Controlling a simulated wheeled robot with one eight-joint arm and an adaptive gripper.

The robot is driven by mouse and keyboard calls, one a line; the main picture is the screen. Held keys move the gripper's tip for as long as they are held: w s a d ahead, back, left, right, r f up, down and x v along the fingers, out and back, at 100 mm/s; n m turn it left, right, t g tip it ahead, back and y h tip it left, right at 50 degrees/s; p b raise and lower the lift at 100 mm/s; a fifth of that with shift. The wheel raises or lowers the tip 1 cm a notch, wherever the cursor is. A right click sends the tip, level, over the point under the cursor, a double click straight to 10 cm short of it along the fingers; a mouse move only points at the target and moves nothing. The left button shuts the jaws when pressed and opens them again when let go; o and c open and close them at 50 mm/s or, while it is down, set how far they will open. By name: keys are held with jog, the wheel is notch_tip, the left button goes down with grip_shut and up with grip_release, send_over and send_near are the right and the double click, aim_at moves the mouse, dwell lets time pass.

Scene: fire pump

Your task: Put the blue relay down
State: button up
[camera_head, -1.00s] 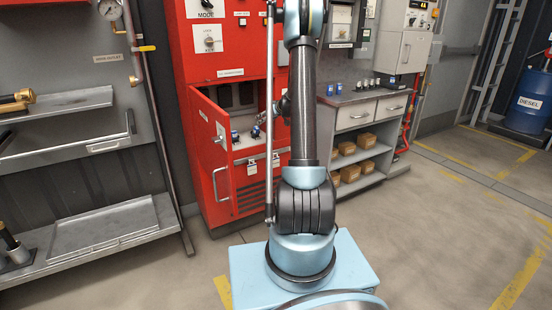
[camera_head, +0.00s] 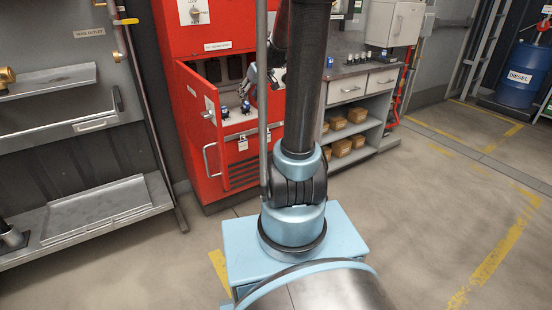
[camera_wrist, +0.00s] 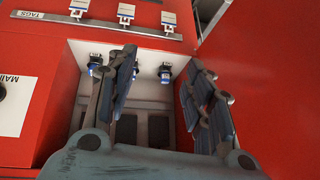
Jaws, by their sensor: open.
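My gripper (camera_wrist: 163,62) is open, its two dark fingers spread, in the wrist view. Small blue-and-white relays stand in the red cabinet's white-floored compartment. One relay (camera_wrist: 165,72) shows between the fingers, one (camera_wrist: 95,64) is left of the left finger, and another (camera_wrist: 135,70) is partly hidden by that finger. Nothing is clearly held. In the head view my gripper (camera_head: 249,92) is at the cabinet opening, beside two blue relays (camera_head: 224,112) (camera_head: 246,106) on the compartment floor; my arm hides its right part.
The red cabinet door (camera_head: 205,118) stands open to the left. Tags (camera_wrist: 124,12) hang along the compartment's front edge. Right of the cabinet is a grey workbench (camera_head: 352,70) with a blue item (camera_head: 331,62) on top and boxes (camera_head: 341,147) below. A metal shelf (camera_head: 97,210) stands left.

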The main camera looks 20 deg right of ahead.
jog(key=s+d+f+m+g+h, duration=0.1)
jog(key=s+f, duration=0.2)
jog(key=s, duration=0.8)
jog(key=s+f+m+g+h, duration=0.1)
jog(key=s+f, duration=0.2)
jog(key=s, duration=0.8)
jog(key=s+d+f+m+g+h, duration=0.1)
jog(key=s+f, duration=0.2)
jog(key=s, duration=0.8)
jog(key=shift+s+d+f+m+h, duration=0.2)
jog(key=shift+d+m+h, duration=0.1)
